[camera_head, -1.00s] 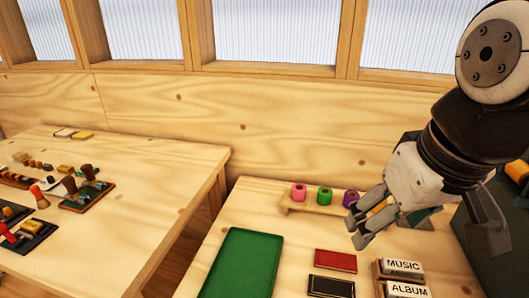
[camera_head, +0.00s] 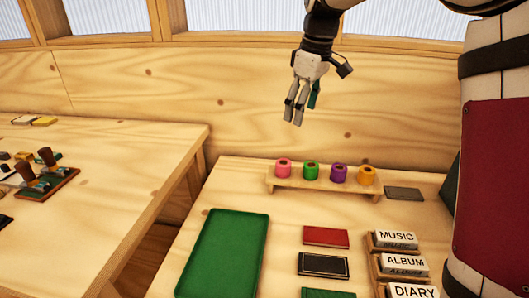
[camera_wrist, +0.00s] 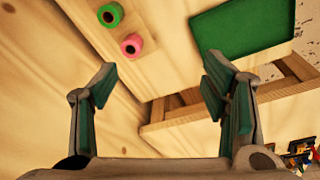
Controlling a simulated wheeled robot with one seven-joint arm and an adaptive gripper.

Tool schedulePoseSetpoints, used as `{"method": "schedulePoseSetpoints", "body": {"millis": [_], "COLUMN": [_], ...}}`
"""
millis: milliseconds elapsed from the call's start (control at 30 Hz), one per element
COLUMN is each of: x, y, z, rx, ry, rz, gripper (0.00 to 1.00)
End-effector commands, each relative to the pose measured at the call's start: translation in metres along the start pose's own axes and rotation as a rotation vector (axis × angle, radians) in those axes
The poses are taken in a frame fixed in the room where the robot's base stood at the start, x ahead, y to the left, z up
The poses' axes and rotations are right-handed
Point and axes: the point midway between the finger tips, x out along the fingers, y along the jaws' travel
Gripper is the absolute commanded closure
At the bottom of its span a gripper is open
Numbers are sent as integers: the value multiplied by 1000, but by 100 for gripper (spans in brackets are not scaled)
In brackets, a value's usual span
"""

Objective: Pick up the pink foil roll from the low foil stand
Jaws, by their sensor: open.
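The pink foil roll (camera_head: 284,168) stands upright at the left end of the low wooden foil stand (camera_head: 322,186). It also shows in the wrist view (camera_wrist: 132,46), above and between my fingers. A green roll (camera_head: 311,171), a purple roll (camera_head: 338,174) and an orange roll (camera_head: 365,176) stand beside it in a row. My gripper (camera_head: 295,115) is open and empty, well above the stand and pointing down. In the wrist view my gripper (camera_wrist: 160,88) has its two fingers wide apart with nothing between them. The green roll also shows there (camera_wrist: 110,15).
A green tray (camera_head: 224,250) lies in front of the stand to the left. A red booklet (camera_head: 326,236), a black one (camera_head: 323,265) and labelled blocks (camera_head: 397,240) lie to its right. A dark flat pad (camera_head: 404,193) is by the stand's right end. A second table (camera_head: 105,180) is at left.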

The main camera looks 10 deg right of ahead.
Motion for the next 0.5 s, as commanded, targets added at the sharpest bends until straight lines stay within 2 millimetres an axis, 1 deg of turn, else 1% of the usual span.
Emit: {"method": "schedulePoseSetpoints", "body": {"millis": [33, 100, 167, 200, 300, 400, 500], "x": [24, 49, 71, 85, 116, 138, 150], "y": [16, 35, 49, 58, 75, 86, 92], "z": [-12, -25, -35, -41, -52, -59, -62], "rx": [-33, -89, -135, -164, -225, -269, -293], "ry": [-5, -7, -7, -6, -2, 3, 6], "rz": [-17, -35, -52, -62, -84, -98, -106], "gripper": [32, 32, 32, 32, 32, 32, 32]}}
